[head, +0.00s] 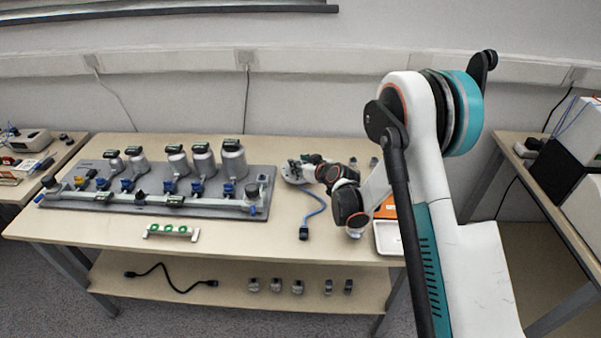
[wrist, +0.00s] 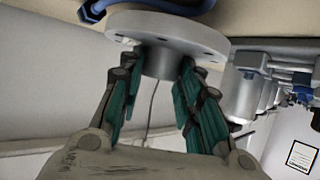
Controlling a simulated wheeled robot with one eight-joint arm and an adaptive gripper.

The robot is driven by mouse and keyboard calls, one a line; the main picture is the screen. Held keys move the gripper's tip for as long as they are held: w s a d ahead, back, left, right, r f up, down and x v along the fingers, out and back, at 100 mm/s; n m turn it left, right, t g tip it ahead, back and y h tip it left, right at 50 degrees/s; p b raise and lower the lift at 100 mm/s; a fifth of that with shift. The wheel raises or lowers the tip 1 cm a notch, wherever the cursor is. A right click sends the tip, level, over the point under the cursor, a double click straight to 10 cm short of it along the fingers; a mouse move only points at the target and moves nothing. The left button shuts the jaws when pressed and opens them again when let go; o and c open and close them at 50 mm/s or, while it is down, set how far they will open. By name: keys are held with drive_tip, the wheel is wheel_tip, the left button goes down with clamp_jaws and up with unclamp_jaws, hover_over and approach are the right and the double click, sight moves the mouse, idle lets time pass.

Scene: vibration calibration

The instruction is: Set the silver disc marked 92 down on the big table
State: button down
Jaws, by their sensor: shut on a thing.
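My gripper (wrist: 165,80) is shut on the narrow stem of a silver disc (wrist: 170,33) in the wrist view. The disc has a wide flange with small holes, facing away from my palm toward the big table's pale top (wrist: 285,25). I cannot read a 92 on it. In the head view the disc (head: 295,174) is at the rear middle of the big table (head: 230,240), right of the grey plate, with my gripper (head: 309,167) beside it. I cannot tell whether the disc touches the tabletop.
A grey plate (head: 235,213) with several silver cylinders fills the table's left part. A blue cable (head: 316,211) lies close in front of the disc. A white tray (head: 388,238) and an orange item (head: 386,208) are to the right. Small parts (head: 373,162) stand behind.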

wheel_tip(320, 180, down, 3)
drive_tip(key=shift+r+b, duration=0.1)
drive_tip(key=shift+b, duration=0.25)
drive_tip(key=shift+r, duration=0.1)
drive_tip(key=c, duration=1.2)
unclamp_jaws()
drive_tip(key=shift+o, duration=0.2)
drive_tip(key=shift+s+d+r, duration=0.1)
drive_tip(key=shift+r, duration=0.05)
drive_tip(key=p+v, duration=0.3)
drive_tip(key=v, duration=0.8)
drive_tip(key=shift+s+p, duration=0.3)
